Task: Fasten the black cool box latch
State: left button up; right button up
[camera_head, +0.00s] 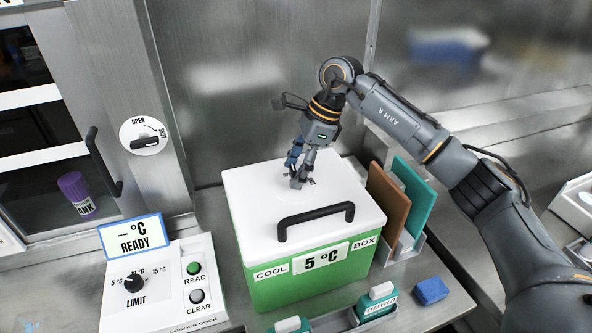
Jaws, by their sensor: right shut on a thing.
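The cool box (330,283) is green with a white lid (258,205), and the lid lies down on it. A black bar handle (316,214) stands on the lid towards its front edge. My right gripper (300,182) reaches down from above onto the lid, behind the handle and apart from it. Its fingers are shut on a small dark part at the lid's surface, which looks like the black latch (311,181). The fingers hide most of that part, so I cannot tell its position. My left gripper is not in view.
A logger dock (160,290) with a knob and buttons stands left of the box. Brown (388,205) and teal (413,197) panels stand upright in a rack at the right. A blue block (431,291) and white-capped teal bottles (376,302) are in front. A steel wall rises behind.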

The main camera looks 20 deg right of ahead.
jog(key=m+b, duration=0.1)
jog(key=m, duration=0.1)
jog(key=m+t+b, duration=0.1)
jog(key=m, duration=0.1)
jog(key=shift+s+f+t+h+b, duration=0.1)
jog(key=shift+f+t+h+b, duration=0.1)
jog(key=shift+t+h+b, duration=0.15)
jog(key=m+t+b, duration=0.1)
jog(key=m+b, duration=0.1)
jog(key=m, duration=0.2)
jog(key=shift+s+h, duration=0.1)
jog(key=shift+h, duration=0.25)
jog(key=m+b, duration=0.1)
jog(key=m, duration=0.1)
jog(key=m+t+h+b, duration=0.1)
jog(key=m+b, duration=0.1)
jog(key=shift+s+h, duration=0.1)
jog(key=shift+h, duration=0.2)
jog(key=shift+a+r+m+h+b, duration=0.1)
jog(key=shift+m+h+b, duration=0.75)
jog(key=shift+m, duration=1.15)
jog(key=o, duration=1.1)
jog(key=shift+o, duration=0.2)
jog(key=shift+r, duration=0.1)
